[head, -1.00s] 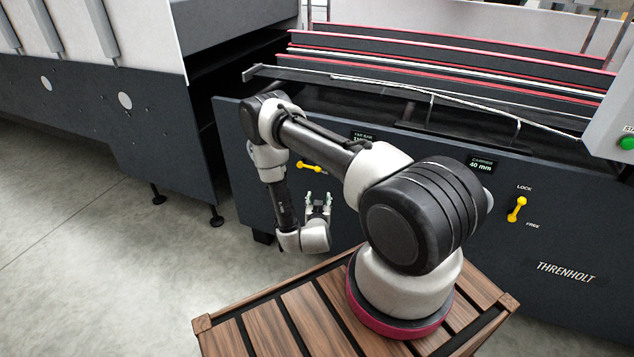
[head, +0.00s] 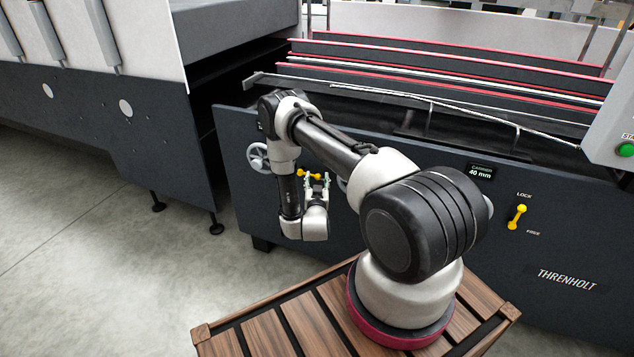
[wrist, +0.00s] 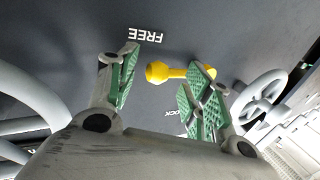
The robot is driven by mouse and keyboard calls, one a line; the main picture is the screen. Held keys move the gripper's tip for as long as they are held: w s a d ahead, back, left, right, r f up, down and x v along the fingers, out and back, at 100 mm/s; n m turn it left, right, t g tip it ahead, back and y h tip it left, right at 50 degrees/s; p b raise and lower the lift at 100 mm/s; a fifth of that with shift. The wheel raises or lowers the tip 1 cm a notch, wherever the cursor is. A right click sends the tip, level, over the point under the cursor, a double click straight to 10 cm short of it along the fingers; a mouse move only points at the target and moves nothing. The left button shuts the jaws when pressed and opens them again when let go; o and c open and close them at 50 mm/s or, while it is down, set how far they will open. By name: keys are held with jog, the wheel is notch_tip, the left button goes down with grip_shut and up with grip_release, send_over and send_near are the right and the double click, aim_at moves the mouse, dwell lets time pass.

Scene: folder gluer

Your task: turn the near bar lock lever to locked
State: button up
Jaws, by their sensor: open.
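A yellow lever (head: 311,175) is on the dark machine panel, just beyond my gripper (head: 315,182). In the wrist view this lever (wrist: 160,72) lies roughly crosswise, with its round knob between my open fingers (wrist: 166,68). The right finger covers part of its other end, and I cannot tell whether they touch. FREE is printed upside down above the knob, and a partly hidden LOCK label is below the lever. Another yellow lever (head: 517,216) sits to the right, slanted between LOCK above and FREE below. No readable name shows which lever is the near bar's.
A handwheel (head: 258,158) is left of the lever at my gripper; another (head: 343,185) is partly hidden behind my arm. The wrist view shows a handwheel (wrist: 262,97) close to my right finger. A control box with a green button (head: 625,149) is at far right.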

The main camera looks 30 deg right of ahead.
grip_shut()
jog(key=shift+r, duration=0.15)
jog(key=w+a+r+n+g+h, duration=0.1)
jog(key=w+a+r+n+g, duration=0.4)
jog(key=n, duration=0.8)
jog(key=shift+w+a+r+n+g+h, duration=0.15)
jog(key=shift+w+r+n+g+h, duration=0.2)
jog(key=shift+w+r+g, duration=0.6)
jog(key=shift+s+r, duration=0.3)
